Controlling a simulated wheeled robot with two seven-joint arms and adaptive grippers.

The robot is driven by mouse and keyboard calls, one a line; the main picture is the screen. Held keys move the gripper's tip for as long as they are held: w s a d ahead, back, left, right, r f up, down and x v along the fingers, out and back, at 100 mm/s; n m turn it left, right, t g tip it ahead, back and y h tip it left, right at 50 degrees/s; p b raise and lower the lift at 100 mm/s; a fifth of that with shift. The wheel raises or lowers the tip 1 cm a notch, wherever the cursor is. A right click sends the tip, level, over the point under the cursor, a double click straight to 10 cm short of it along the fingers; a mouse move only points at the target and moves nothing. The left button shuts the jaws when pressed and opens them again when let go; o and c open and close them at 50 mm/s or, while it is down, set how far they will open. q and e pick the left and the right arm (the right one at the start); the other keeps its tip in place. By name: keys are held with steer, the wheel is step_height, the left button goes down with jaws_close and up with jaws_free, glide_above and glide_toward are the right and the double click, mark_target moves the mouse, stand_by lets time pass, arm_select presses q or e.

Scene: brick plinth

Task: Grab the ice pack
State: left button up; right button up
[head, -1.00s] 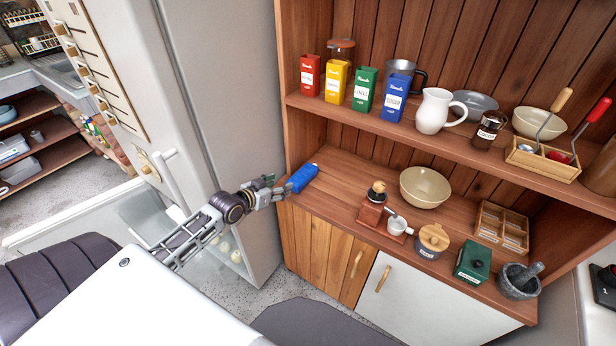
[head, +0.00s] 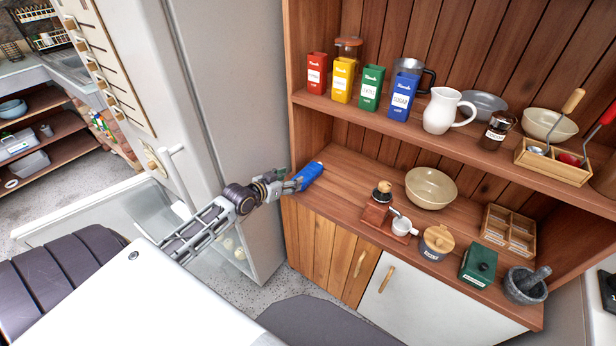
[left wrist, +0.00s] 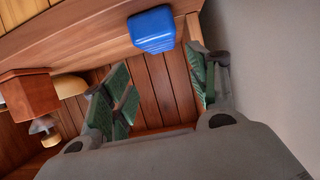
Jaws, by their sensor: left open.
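The ice pack (head: 309,176) is a blue block lying at the left end of the cabinet's lower wooden shelf. It also shows in the left wrist view (left wrist: 152,30), above and between the fingers. My left gripper (head: 291,181) is at the shelf's left edge, right beside the near end of the ice pack. In the left wrist view the left gripper (left wrist: 160,85) has its green-padded fingers spread wide with nothing between them. Whether a fingertip touches the pack cannot be told. My right gripper is not in view.
A coffee grinder (head: 378,208), a beige bowl (head: 431,187) and a lidded jar (head: 436,243) stand right of the pack on the wooden shelf (head: 345,172). The white fridge side (head: 235,90) is close on the left. Colored cartons stand on the shelf above.

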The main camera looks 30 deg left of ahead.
mark_target(295, 177)
arm_select(q)
steer(key=shift+x, duration=0.95)
steer(key=shift+w+f, duration=0.1)
steer(key=shift+w, duration=0.2)
steer(key=shift+w+d+f, duration=0.1)
steer(key=shift+w+f, duration=0.1)
steer(key=shift+w, duration=0.35)
steer(key=shift+w+f, duration=0.15)
steer(key=shift+w, duration=0.1)
steer(key=shift+b+x, duration=0.3)
steer(key=shift+x, duration=0.65)
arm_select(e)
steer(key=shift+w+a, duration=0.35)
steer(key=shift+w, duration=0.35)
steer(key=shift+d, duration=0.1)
